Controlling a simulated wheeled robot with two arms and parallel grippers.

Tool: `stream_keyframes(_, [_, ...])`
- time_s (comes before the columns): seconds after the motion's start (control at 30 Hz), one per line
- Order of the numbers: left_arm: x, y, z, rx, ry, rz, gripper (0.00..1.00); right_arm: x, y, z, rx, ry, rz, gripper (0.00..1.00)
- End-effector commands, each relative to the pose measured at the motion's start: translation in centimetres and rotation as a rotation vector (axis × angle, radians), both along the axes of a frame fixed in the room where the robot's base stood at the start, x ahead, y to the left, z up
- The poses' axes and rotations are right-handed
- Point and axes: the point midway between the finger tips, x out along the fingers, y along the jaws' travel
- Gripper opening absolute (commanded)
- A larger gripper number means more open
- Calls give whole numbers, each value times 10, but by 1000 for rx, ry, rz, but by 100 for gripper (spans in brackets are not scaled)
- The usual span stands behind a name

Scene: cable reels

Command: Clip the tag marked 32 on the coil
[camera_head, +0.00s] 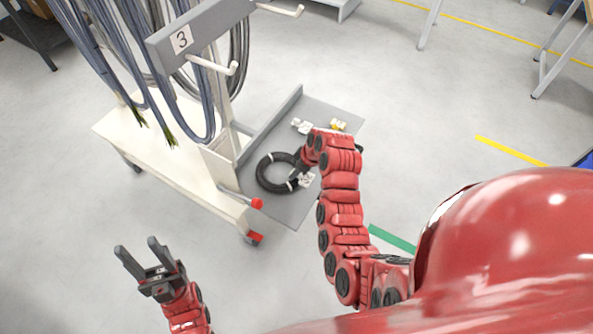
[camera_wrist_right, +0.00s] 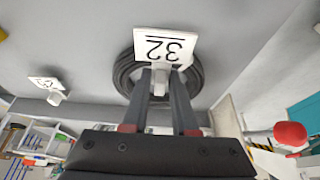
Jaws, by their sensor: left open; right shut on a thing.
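The black cable coil (camera_head: 264,181) lies flat on a grey tray (camera_head: 291,211) beside the rack; it also shows in the right wrist view (camera_wrist_right: 123,72). The white tag marked 32 (camera_wrist_right: 166,44) is between the fingertips of my right gripper (camera_wrist_right: 160,82), which is shut on its clip part. The tag is over the coil's near rim in that view; whether the clip grips the cable cannot be told. In the head view the tag (camera_head: 306,180) is at the coil's right edge, by my right gripper (camera_head: 298,172). My left gripper (camera_head: 137,246) is open and empty, away from the tray.
Another white tag (camera_wrist_right: 45,83) lies on the tray, its number unclear; white tags (camera_head: 301,126) and a yellow piece (camera_head: 338,125) are at the tray's far end. A cable rack (camera_head: 203,36) marked 3 stands left, with a red-knobbed lever (camera_head: 257,203) near the tray.

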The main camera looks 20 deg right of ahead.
Motion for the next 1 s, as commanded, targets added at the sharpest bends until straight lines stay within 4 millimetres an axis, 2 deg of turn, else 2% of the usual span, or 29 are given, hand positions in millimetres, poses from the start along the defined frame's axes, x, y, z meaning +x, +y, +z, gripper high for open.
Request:
stream_keyframes(0.63, [0, 0, -13, 0, 0, 0, 50, 0, 0, -12, 0, 0, 0, 0])
stream_keyframes(1.0, [0, 0, -13, 0, 0, 0, 50, 0, 0, -12, 0, 0, 0, 0])
